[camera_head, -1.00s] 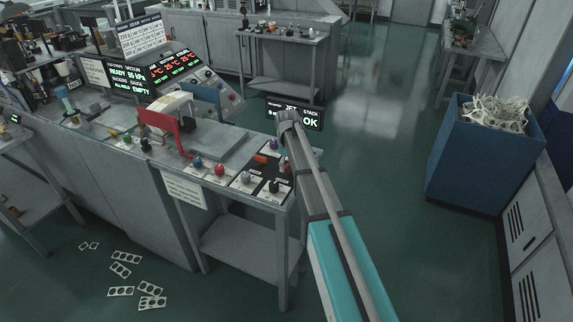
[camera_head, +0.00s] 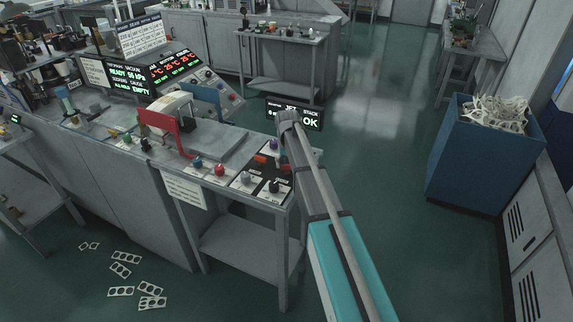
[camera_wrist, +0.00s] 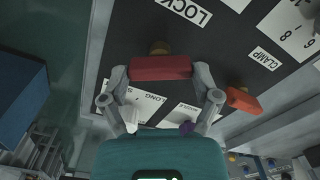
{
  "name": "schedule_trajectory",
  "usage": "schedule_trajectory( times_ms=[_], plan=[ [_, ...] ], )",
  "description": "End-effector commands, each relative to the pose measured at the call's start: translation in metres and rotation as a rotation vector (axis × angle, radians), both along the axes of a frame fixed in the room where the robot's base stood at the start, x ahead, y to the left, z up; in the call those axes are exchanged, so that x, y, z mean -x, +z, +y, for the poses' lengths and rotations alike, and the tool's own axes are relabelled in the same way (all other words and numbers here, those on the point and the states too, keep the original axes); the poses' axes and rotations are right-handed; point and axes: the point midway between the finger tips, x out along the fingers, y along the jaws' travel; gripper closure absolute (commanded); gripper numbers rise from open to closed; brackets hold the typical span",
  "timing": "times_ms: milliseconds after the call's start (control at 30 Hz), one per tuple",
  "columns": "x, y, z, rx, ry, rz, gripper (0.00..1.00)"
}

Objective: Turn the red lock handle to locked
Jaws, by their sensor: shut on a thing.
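The red lock handle (camera_wrist: 160,67) lies crosswise on a dark panel in the wrist view, below the LOCK label (camera_wrist: 183,10). My gripper (camera_wrist: 161,76) has one finger at each end of the handle and is shut on it. A second, orange-red handle (camera_wrist: 243,99) sits to the right, near the CLAMP label (camera_wrist: 264,59), apart from my fingers. In the head view my arm reaches to the bench's right end and hides most of the grip.
Coloured knobs, including a red one (camera_head: 219,169), stand on the bench front left of my arm. A JET STACK display (camera_head: 295,114) reading OK is just behind the arm. A blue bin (camera_head: 470,160) of white scraps stands right, with clear floor between.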

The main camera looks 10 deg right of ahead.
Motion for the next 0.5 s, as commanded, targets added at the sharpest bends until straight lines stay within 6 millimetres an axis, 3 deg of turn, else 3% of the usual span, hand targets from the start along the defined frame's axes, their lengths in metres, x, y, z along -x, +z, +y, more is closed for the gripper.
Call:
schedule_trajectory(
  times_ms=[500],
  plan=[
    [-0.0011, 0.0000, -0.0001, 0.000, -0.425, -0.002, 0.68]
  ],
)
